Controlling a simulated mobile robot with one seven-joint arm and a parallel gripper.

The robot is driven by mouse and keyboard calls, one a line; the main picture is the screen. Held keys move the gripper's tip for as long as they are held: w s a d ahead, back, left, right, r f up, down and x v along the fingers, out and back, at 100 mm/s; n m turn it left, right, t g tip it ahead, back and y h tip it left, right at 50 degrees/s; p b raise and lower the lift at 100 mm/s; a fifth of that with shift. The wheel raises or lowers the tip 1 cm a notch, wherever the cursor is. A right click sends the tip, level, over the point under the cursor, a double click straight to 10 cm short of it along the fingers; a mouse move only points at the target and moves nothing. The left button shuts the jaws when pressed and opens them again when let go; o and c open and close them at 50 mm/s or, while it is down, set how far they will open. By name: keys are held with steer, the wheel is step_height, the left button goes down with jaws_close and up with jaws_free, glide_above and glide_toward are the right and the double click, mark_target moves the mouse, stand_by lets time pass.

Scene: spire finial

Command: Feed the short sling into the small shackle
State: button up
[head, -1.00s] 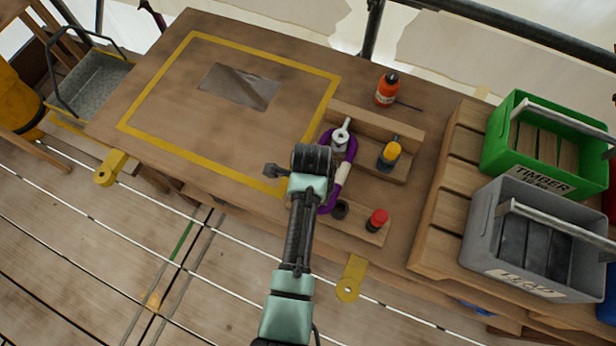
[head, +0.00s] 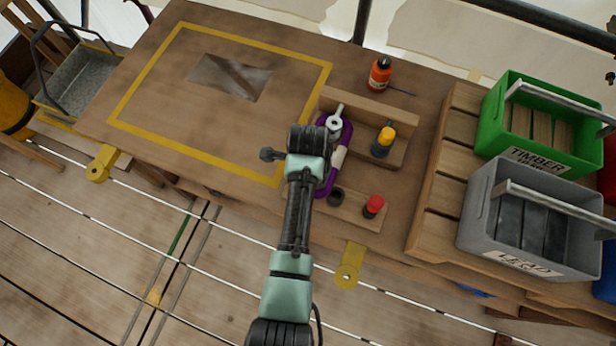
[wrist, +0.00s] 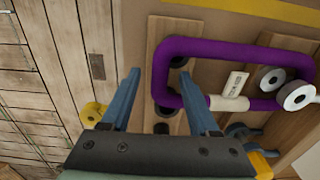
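The short sling is a purple loop (head: 346,134) with a pale sleeve and a white label; it lies on a wooden rack. In the wrist view the sling (wrist: 215,48) shows as a rounded rectangle. A silver shackle (head: 335,123) with round ends stands at the loop's far end; it also shows in the wrist view (wrist: 271,78). I cannot tell whether the sling passes through it. My gripper (wrist: 158,74) is open and empty, its blue fingers on either side of the loop's near end in the picture. Its fingertips are hidden in the head view.
A yellow-topped piece (head: 384,140) and a red-topped piece (head: 374,206) stand on the rack. An orange bottle (head: 380,75) is behind. A green crate (head: 535,160) and a grey crate (head: 478,225) stand at the right. The yellow-outlined table area at the left is mostly clear.

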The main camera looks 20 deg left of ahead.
step_height(320, 180, up, 13)
stand_by(0.6)
stand_by(0.5)
